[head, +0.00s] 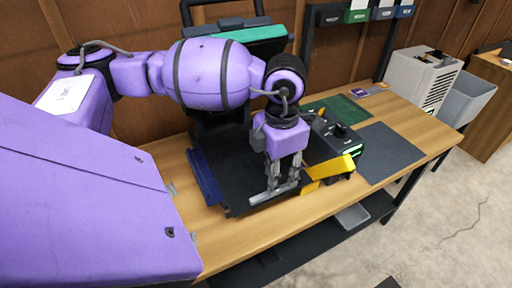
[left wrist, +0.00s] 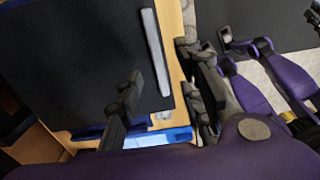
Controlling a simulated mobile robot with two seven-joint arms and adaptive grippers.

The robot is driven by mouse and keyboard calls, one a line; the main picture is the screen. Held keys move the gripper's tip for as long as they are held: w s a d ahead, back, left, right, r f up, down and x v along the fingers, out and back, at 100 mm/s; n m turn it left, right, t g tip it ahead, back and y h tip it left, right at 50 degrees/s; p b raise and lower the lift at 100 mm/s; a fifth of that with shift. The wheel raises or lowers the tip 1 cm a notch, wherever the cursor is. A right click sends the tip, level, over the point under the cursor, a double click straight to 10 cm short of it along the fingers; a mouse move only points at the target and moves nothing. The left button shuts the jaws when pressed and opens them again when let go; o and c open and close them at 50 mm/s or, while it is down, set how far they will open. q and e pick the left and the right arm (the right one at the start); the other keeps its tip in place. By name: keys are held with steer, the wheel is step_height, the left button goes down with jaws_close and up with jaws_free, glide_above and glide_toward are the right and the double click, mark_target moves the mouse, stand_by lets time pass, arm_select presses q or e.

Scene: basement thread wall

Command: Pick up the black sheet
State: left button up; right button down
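The black sheet (head: 226,170) lies flat on the wooden workbench. A light grey strip (head: 262,196) runs along its front edge. In the left wrist view the sheet (left wrist: 75,60) fills the upper left, and its grey strip (left wrist: 155,52) lies near its edge. My left gripper (head: 284,182) points down over the strip end of the sheet. Its fingers (left wrist: 163,75) are apart, one over the sheet and one beyond its edge. I cannot tell whether they touch it. My right gripper is not seen in either view.
A blue rail (head: 205,178) stands left of the sheet. A yellow piece (head: 334,168) and a dark device (head: 335,132) are close on the right. A dark grey mat (head: 377,152) lies farther right. A pale box (head: 420,78) stands at the bench's far end.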

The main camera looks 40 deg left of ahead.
arm_select(q)
steer(key=f, duration=0.5)
steer(key=shift+w+a+f+p, duration=0.15)
steer(key=shift+a+f+p, duration=0.05)
steer(key=shift+f+p, duration=0.15)
jaws_close()
